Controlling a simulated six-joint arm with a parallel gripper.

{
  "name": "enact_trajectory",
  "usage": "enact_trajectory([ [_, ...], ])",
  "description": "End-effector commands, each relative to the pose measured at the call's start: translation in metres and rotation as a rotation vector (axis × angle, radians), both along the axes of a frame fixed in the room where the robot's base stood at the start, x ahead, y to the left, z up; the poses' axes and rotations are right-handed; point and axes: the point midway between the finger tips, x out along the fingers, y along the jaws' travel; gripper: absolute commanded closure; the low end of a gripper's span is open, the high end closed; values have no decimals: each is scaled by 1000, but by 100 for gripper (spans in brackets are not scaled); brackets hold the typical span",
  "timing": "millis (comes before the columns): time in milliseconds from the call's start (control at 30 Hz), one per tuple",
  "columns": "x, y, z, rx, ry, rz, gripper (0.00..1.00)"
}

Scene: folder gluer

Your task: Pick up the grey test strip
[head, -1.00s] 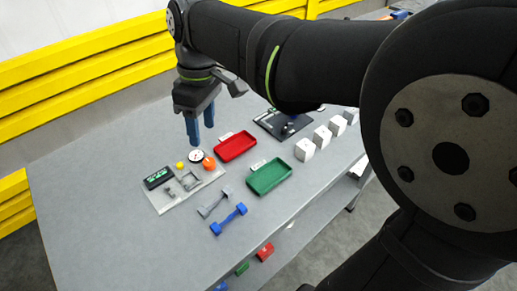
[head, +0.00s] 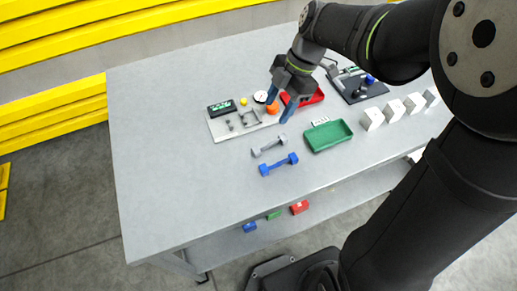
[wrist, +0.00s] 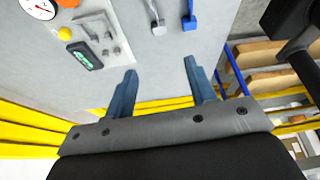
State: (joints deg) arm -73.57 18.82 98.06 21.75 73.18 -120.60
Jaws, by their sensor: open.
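The grey test strip (head: 268,146) lies flat on the table, a narrow bar with wider ends, just behind a blue strip (head: 278,164) of like shape. In the wrist view the grey strip (wrist: 153,10) is cut off by the top edge, with the blue strip (wrist: 189,15) to its right. My gripper (head: 277,112) has its blue fingers apart with nothing between them. It is above the table, behind the grey strip in the head view. Its fingers (wrist: 160,70) also show in the wrist view, pointing towards the strips without touching them.
A red tray (head: 313,97) and a green tray (head: 345,135) are to the right. White blocks (head: 394,110) stand farther right. The table front left is clear.

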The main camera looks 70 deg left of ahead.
Motion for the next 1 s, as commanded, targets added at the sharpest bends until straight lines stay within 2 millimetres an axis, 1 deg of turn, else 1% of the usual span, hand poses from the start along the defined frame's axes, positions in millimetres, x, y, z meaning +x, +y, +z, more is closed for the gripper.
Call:
enact_trajectory([
  [33, -5, -2, -11, -6, 2, 2, 49],
  [200, -19, -3, -46, -7, 1, 2, 49],
  [300, -27, -4, -65, -7, 1, 2, 49],
  [400, -33, -4, -80, -6, 1, 0, 49],
  [500, -37, -4, -90, -4, 1, 1, 49],
  [667, -39, -5, -99, -5, 1, 0, 49],
  [900, -46, -5, -132, -4, 0, 0, 49],
  [1000, -51, -5, -142, -4, 0, 0, 49],
])
